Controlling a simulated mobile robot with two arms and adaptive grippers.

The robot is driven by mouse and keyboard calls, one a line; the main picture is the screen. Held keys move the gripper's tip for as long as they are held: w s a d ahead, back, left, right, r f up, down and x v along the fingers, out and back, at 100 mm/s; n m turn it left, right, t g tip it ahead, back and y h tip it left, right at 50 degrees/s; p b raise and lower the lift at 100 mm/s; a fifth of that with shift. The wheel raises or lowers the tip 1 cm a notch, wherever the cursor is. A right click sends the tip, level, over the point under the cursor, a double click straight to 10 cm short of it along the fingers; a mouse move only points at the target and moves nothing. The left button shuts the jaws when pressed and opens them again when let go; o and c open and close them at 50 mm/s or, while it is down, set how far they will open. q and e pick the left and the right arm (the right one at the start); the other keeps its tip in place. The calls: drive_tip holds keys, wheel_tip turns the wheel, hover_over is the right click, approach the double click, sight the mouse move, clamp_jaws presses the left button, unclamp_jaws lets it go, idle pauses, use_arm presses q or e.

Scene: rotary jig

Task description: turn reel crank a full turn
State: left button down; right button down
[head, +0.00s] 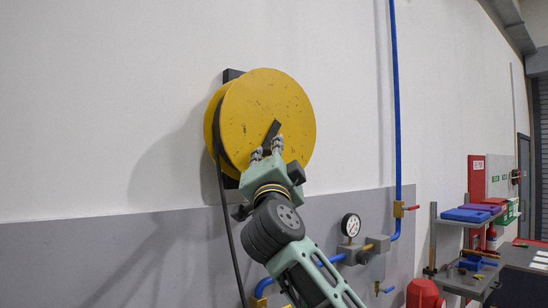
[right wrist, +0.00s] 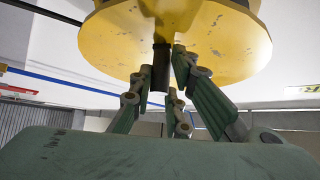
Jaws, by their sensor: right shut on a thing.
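The yellow reel (head: 255,115) is mounted on the wall in the head view, and its disc fills the top of the right wrist view (right wrist: 225,45). Its dark crank (head: 272,130) shows on the disc face, slanting down and left from near the middle. My right gripper (head: 267,149) is at the lower part of the disc, shut on the dark crank handle (right wrist: 161,68), which stands between the fingers in the right wrist view. The fingers partly hide the handle in the head view. My left gripper is not in view.
A dark hose (head: 226,215) hangs from the reel's left side. A blue pipe (head: 396,120) runs down the wall on the right, with a gauge (head: 351,225) and valves below. Shelves with blue bins (head: 466,215) stand at far right. The wall left of the reel is bare.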

drive_tip(key=shift+s+r, duration=0.15)
drive_tip(key=shift+r, duration=0.1)
drive_tip(key=c, duration=1.8)
unclamp_jaws()
drive_tip(key=shift+a, duration=0.1)
drive_tip(key=shift+o, duration=0.2)
drive_tip(key=shift+f, duration=0.1)
drive_tip(key=shift+f, duration=0.1)
drive_tip(key=v, duration=1.2)
